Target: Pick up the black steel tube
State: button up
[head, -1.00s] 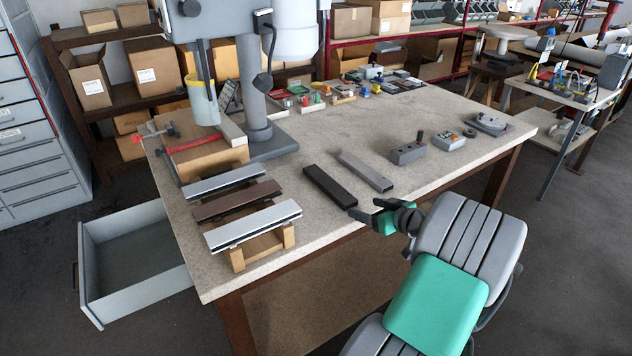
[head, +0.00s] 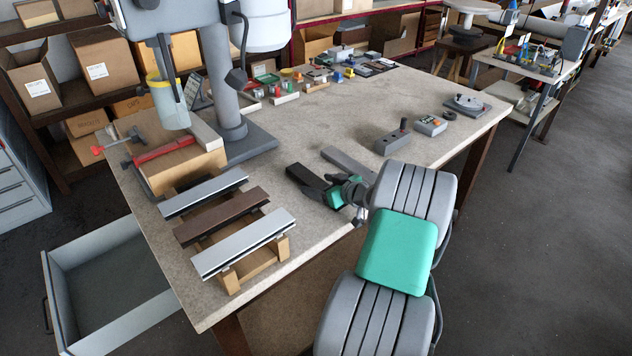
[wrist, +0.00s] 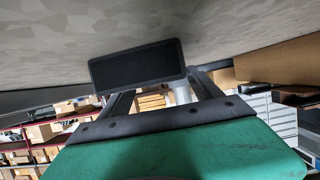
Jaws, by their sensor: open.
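The black steel tube (head: 305,181) lies on the bench near its front edge, and its near end is partly covered by my gripper (head: 333,187) in the head view. In the wrist view, the tube's dark rectangular end (wrist: 138,64) faces the camera against the grey bench top, which fills the upper part of the picture. My gripper (wrist: 160,92) is open, its two dark fingers reaching toward the tube end. The tube end sits off to the left of the fingers' middle and overlaps the left finger's tip. I cannot tell whether they touch.
A grey bar (head: 348,162) lies close beside the tube on the right. Shutter profiles (head: 222,216) rest on a wooden rack to the left. A drill press column (head: 222,85) rises behind; the bench middle is clear.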

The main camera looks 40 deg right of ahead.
jog(key=shift+w+f, duration=0.2)
jog(key=shift+w, duration=0.3)
jog(key=shift+c, duration=0.4)
jog(key=shift+s+d, duration=0.1)
grip_shut()
jog(key=shift+r, duration=0.1)
